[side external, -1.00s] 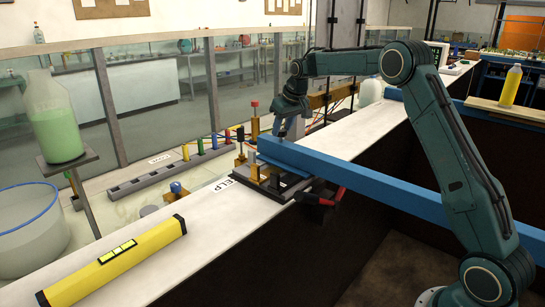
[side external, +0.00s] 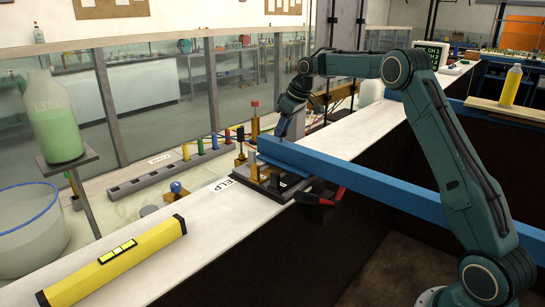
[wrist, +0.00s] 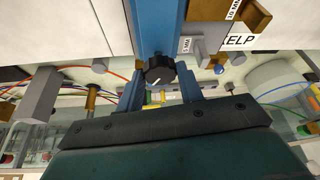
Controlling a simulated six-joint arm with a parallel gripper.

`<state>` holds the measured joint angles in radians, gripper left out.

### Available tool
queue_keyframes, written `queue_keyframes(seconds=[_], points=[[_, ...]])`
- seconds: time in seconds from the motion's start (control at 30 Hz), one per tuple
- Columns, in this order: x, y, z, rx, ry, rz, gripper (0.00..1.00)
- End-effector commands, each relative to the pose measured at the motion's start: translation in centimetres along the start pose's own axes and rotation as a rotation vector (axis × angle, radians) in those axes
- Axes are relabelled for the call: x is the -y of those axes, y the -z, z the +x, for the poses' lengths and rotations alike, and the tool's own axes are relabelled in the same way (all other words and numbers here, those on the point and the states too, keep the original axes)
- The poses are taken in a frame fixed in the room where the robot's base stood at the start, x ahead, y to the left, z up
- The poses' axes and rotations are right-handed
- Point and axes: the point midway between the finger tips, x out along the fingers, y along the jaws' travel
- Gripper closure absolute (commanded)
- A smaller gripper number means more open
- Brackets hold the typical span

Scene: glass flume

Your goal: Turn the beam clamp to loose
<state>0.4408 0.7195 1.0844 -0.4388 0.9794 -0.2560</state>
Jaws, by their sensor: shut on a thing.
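A black round knob (wrist: 160,71) with a white pointer line sits at the blue beam (wrist: 157,22) in the wrist view. I take it to be the beam clamp's knob; I cannot read any loose mark. My gripper (wrist: 160,86) has a finger on each side of the knob and is shut on it.
A dark fixture with a red-handled clamp (side external: 322,197) stands under the beam end. A yellow level (side external: 130,262) lies on the white ledge at the front left. Coloured posts (side external: 200,145) stand behind the ledge. A green-filled bottle (side external: 52,115) stands on a stand at left.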

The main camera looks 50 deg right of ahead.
Motion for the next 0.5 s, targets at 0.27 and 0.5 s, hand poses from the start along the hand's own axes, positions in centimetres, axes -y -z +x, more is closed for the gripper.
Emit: queue_keyframes(seconds=[0.27, 0.5], points=[[-0.27, 0.1, -0.06, -0.004, 0.061, -0.153, 0.86], [-0.3, 0.13, -0.06, -0.004, 0.096, -0.237, 0.86]])
